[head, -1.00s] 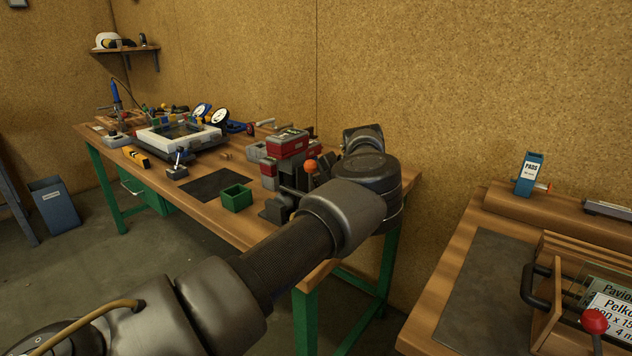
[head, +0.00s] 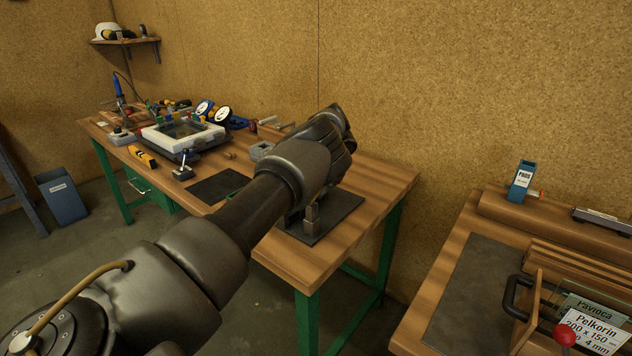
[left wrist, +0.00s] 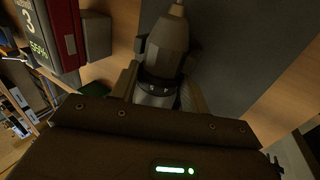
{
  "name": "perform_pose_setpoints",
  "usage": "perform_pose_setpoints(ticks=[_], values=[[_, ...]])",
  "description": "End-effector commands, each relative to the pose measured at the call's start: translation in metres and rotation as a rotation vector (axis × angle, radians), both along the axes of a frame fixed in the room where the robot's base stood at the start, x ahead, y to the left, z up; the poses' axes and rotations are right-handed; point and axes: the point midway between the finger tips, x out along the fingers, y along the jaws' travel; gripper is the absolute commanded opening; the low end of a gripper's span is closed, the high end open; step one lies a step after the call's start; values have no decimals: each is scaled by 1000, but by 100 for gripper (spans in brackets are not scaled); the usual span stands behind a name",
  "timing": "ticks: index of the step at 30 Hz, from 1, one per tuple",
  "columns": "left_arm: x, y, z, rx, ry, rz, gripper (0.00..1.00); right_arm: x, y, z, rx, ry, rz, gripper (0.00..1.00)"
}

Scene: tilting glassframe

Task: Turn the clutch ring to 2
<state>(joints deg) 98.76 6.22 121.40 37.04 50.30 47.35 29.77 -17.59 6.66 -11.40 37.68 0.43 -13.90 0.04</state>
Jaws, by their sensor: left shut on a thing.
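In the left wrist view, the clutch ring (left wrist: 160,88) is a dark band with small pale marks around a grey tool. The tool's tapered nose (left wrist: 167,38) points toward the top of the picture. My left gripper (left wrist: 162,94) has one finger on each side of the ring and is shut on it. Which number is set cannot be read. In the head view my left arm hides the gripper and most of the tool. A grey block (head: 311,213) shows below the wrist, on a dark mat (head: 335,222). My right gripper is in neither view.
A red and grey unit (left wrist: 52,30) marked 3 and 55% stands close by at the left in the wrist view. A white-framed device (head: 182,135) lies farther along the bench (head: 385,190). A second bench (head: 455,235) stands at the right.

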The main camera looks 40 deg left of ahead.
Motion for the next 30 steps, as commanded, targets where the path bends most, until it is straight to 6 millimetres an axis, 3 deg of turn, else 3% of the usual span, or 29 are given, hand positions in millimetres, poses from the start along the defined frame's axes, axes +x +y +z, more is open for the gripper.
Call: perform_pose_setpoints(ticks=[17, 18, 20, 30], values=[[0, 1, 0, -36, -1, 0, 23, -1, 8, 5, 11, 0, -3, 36], [0, 1, 0, -36, -1, 0, 48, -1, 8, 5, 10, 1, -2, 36], [0, 1, 0, -36, -1, 0, 55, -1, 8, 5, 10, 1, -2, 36], [1, -1, 4, -35, -2, 0, 55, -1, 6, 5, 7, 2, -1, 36]])
